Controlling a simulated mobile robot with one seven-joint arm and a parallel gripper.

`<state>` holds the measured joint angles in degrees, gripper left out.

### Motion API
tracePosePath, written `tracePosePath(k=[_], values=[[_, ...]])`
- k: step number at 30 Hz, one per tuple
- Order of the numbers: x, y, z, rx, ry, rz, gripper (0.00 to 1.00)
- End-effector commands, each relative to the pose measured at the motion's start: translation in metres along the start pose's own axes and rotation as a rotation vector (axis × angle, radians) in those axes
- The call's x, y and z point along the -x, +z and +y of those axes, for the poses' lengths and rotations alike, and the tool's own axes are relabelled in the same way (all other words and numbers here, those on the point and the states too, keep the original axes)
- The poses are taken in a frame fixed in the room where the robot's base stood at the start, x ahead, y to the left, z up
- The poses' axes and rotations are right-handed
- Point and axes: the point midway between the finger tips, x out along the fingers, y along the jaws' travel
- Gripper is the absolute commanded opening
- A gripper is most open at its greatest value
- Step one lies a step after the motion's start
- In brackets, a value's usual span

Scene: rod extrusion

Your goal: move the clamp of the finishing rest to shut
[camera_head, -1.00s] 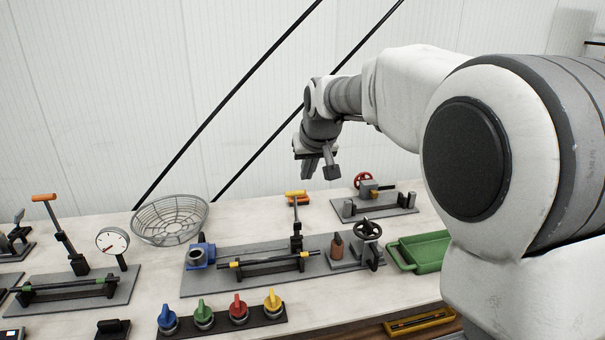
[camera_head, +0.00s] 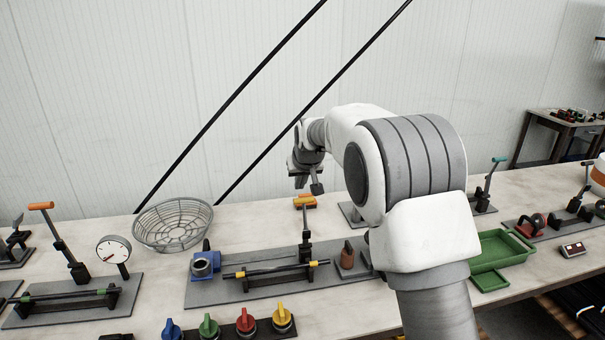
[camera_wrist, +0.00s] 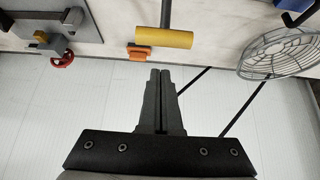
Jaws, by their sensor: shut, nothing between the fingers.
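A clamp lever (camera_head: 306,228) stands upright at the back of the middle rod station, topped by a yellow crosswise handle (camera_wrist: 163,38). I take it as the finishing rest's clamp, though no label shows. A dark rod with yellow collars (camera_head: 270,270) lies on the black rest in front of it. My gripper (camera_head: 308,187) hangs just above and behind the handle in the head view. In the wrist view my gripper (camera_wrist: 160,72) has its fingers together and empty, pointing at the handle with a small gap. The lever's foot is out of the wrist view.
An orange piece (camera_wrist: 139,52) lies behind the handle. A wire basket (camera_head: 172,225) stands left of the station, and a blue fitting (camera_head: 205,264) sits at its left end. Coloured knobs (camera_head: 245,322) line the front. A green tray (camera_head: 497,250) is at right. My arm hides the station's right end.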

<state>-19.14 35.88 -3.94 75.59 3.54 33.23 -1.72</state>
Motion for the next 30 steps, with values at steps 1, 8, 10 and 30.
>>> tracePosePath(k=[1,8,10,30], values=[[-0.01,0.0,0.0,0.0,0.001,-0.003,0.0],[-0.004,0.015,0.0,-0.001,0.0,0.001,0.0],[0.0,0.02,0.0,-0.001,0.0,0.0,0.0],[0.008,0.032,0.0,0.0,0.0,0.002,0.0]])
